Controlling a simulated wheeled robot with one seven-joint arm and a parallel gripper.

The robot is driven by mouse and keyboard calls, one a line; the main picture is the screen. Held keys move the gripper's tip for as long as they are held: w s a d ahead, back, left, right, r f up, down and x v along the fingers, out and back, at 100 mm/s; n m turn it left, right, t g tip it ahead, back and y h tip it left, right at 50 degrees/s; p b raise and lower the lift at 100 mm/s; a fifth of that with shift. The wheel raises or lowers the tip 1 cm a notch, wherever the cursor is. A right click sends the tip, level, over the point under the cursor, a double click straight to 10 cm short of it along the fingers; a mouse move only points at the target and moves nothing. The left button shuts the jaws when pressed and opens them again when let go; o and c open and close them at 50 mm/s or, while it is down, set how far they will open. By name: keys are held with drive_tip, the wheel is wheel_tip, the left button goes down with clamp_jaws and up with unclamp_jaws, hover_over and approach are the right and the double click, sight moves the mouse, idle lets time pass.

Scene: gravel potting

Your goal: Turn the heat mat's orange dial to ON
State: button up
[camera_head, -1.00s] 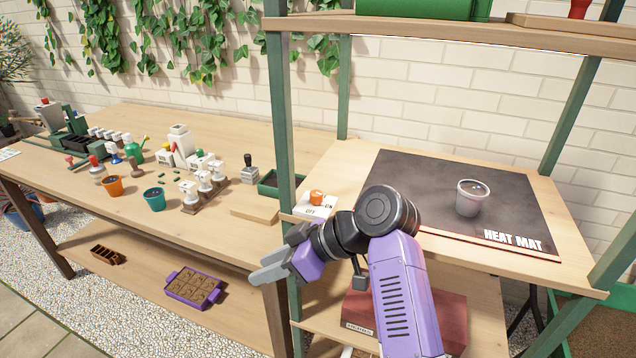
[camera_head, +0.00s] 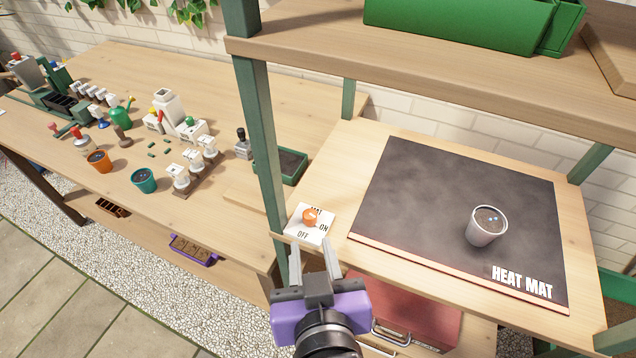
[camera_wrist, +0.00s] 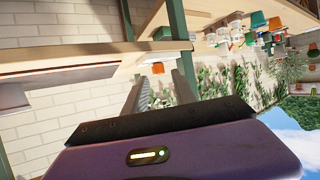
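The orange dial (camera_head: 311,217) sits on a white plate (camera_head: 300,227) at the shelf's front left corner, left of the black heat mat (camera_head: 420,195). The plate reads ON at the right and OFF at the front; I cannot tell which one the dial points at. My gripper (camera_head: 313,254) is open and empty, just in front of the plate and apart from the dial, its two fingers pointing toward it. In the wrist view the dial (camera_wrist: 158,68) shows beyond and between the spread fingertips (camera_wrist: 160,82).
A grey-white pot (camera_head: 487,227) stands on the heat mat. A green post (camera_head: 263,150) rises close to the left of the dial, and an upper shelf (camera_head: 450,65) hangs above. A red toolbox (camera_head: 410,310) lies below. The left bench holds pots and tools.

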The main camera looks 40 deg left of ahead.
sight(310, 218)
drive_tip(key=shift+t, duration=0.3)
drive_tip(key=x, duration=0.5)
drive_tip(key=r+x, duration=0.1)
drive_tip(key=x, duration=0.1)
drive_tip(key=shift+w+a+f, duration=0.1)
drive_tip(key=shift+w+a, duration=0.1)
drive_tip(key=shift+w, duration=0.2)
clamp_jaws()
